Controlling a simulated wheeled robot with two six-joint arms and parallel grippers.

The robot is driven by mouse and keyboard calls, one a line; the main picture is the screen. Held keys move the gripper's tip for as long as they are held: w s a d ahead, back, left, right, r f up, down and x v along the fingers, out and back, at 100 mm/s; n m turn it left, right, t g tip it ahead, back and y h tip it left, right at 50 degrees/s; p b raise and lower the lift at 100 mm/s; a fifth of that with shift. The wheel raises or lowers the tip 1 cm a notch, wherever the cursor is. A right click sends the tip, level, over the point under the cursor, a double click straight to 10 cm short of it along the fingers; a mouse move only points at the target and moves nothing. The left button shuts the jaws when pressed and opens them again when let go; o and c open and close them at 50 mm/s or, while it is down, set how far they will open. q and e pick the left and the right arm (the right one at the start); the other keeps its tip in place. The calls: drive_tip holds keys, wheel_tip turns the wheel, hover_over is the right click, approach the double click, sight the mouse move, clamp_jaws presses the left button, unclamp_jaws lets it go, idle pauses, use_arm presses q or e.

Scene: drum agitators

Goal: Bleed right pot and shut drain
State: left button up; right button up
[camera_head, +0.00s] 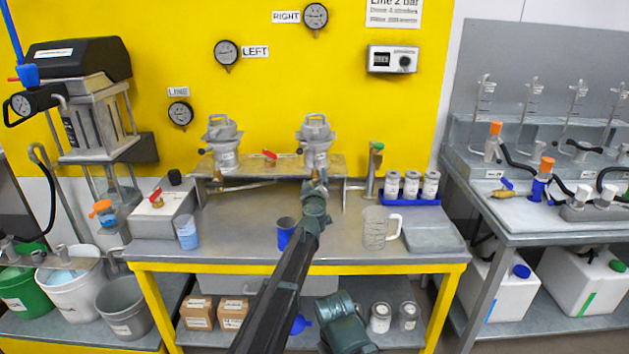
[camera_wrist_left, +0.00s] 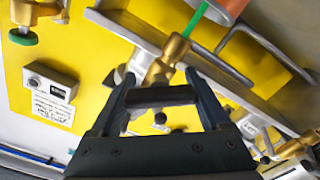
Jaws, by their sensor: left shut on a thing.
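The right pot (camera_head: 316,148) stands on the raised shelf with its clamp lid on. My left gripper (camera_head: 317,184) is right below it, at the shelf's front edge, and hides what is under the pot. In the left wrist view the fingers (camera_wrist_left: 160,96) are shut on a dark crosswise piece. Brass valve fittings (camera_wrist_left: 167,58) with a green part show just beyond them. I cannot tell the drain's handle position. A blue cup (camera_head: 285,235) stands on the bench below, partly beside my arm. The gauge marked RIGHT (camera_head: 316,15) is on the yellow wall; its reading is too small.
The left pot (camera_head: 222,145) and a red-handled valve (camera_head: 269,157) are on the same shelf. A green-topped post (camera_head: 376,160), a clear jug (camera_head: 378,231) and a blue rack of cans (camera_head: 411,199) stand to the right.

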use_arm(q)
drive_tip(key=o, duration=1.2)
drive_tip(key=shift+s, duration=0.1)
drive_tip(key=s, duration=1.3)
drive_tip(key=shift+s, duration=0.35)
